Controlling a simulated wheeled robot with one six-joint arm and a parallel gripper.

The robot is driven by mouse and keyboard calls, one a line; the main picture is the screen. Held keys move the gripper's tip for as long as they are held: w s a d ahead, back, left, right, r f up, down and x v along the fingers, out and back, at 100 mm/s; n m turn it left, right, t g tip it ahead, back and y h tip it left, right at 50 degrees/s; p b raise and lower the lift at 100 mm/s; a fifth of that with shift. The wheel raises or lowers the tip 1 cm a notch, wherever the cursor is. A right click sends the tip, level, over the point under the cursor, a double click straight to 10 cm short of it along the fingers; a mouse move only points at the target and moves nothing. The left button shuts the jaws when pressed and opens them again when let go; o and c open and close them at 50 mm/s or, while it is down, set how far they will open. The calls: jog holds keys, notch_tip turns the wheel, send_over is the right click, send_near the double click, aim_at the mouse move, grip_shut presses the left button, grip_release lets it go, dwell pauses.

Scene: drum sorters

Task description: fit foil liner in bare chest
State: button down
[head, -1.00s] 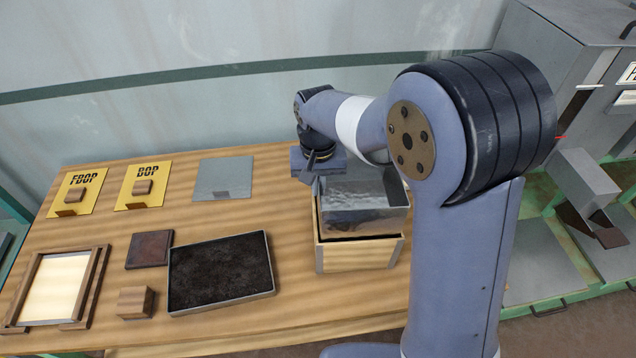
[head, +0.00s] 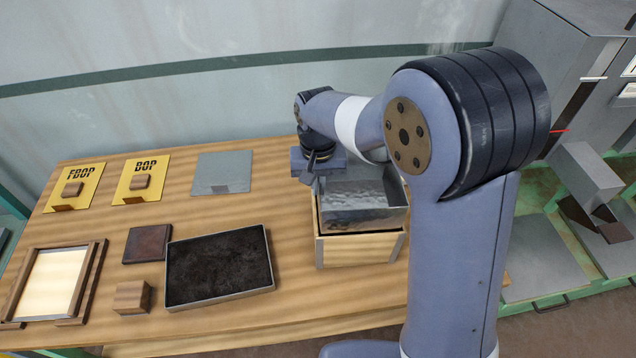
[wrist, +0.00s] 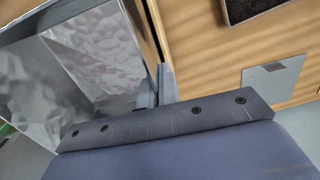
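The foil liner (head: 362,212), a shiny crinkled silver open box, sits partly inside the wooden chest (head: 358,250). Its front wall stands above the chest's front rim. My gripper (head: 314,178) is at the liner's left wall, pointing down. In the wrist view, the fingers (wrist: 158,88) close about the edge of the liner (wrist: 95,60), with the chest's wooden rim (wrist: 153,28) just beside it. My arm hides the right rear of the liner and chest, and how deep the liner sits inside cannot be seen.
Left of the chest on the wooden table (head: 225,325) lie a dark-filled tray (head: 220,266), a grey plate (head: 222,173), yellow labelled cards (head: 140,180) (head: 75,189), a brown block (head: 132,296), a dark square (head: 147,244) and a wooden frame (head: 55,284). Grey machinery stands right.

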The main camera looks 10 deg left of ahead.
jog(key=shift+f+b, duration=1.05)
jog(key=shift+f, duration=0.55)
jog(key=c, duration=1.6)
grip_release()
notch_tip(320, 180, up, 11)
jog(key=shift+f+b, duration=0.1)
jog(key=shift+b, duration=0.2)
notch_tip(320, 180, down, 10)
jog(key=shift+p, duration=0.6)
jog(key=shift+f, duration=0.1)
